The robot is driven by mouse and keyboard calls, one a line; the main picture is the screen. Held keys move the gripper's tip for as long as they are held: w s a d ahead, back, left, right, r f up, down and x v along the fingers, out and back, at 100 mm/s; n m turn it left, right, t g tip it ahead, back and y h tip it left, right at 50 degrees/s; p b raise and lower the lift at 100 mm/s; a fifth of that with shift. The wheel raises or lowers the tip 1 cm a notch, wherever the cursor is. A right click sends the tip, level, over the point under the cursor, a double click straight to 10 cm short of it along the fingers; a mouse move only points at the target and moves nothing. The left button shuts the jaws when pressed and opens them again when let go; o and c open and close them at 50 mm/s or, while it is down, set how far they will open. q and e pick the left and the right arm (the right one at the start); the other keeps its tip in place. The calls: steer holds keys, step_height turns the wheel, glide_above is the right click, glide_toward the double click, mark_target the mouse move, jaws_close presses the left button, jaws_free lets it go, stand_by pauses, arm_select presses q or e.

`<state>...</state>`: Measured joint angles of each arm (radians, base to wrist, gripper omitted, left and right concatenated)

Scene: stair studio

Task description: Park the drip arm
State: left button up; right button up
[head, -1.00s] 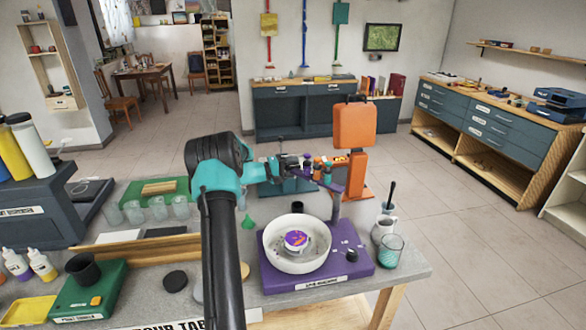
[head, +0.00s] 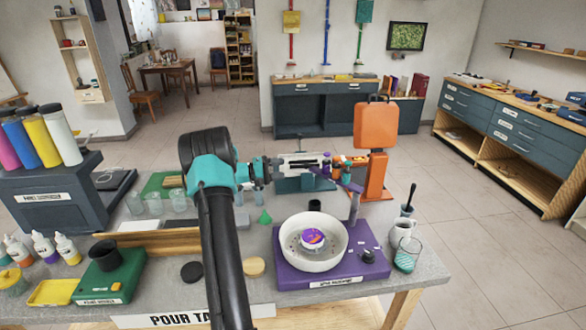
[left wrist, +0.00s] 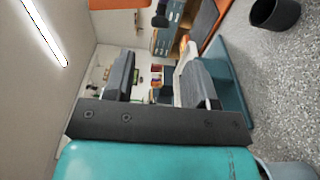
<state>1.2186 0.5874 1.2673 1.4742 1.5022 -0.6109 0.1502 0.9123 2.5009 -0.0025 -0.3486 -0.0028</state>
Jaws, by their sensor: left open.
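The drip arm (head: 351,186) is a purple bar on a grey post at the right rear of the purple spin machine (head: 377,271). It carries small coloured bottles, with orange and purple showing, and reaches back behind the white bowl (head: 341,259). My left gripper (head: 320,164) is just left of the bottles in the head view. In the left wrist view my left gripper (left wrist: 158,82) is open, with nothing between its dark fingers. The drip arm is not clear in that view, and I cannot tell whether a finger touches it. My right gripper is out of view.
An orange panel on a stand (head: 376,127) rises behind the drip arm. Clear cups (head: 155,203) and a green cone (head: 264,215) are left.

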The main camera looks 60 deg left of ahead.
arm_select(q)
steer(key=shift+v, duration=2.4)
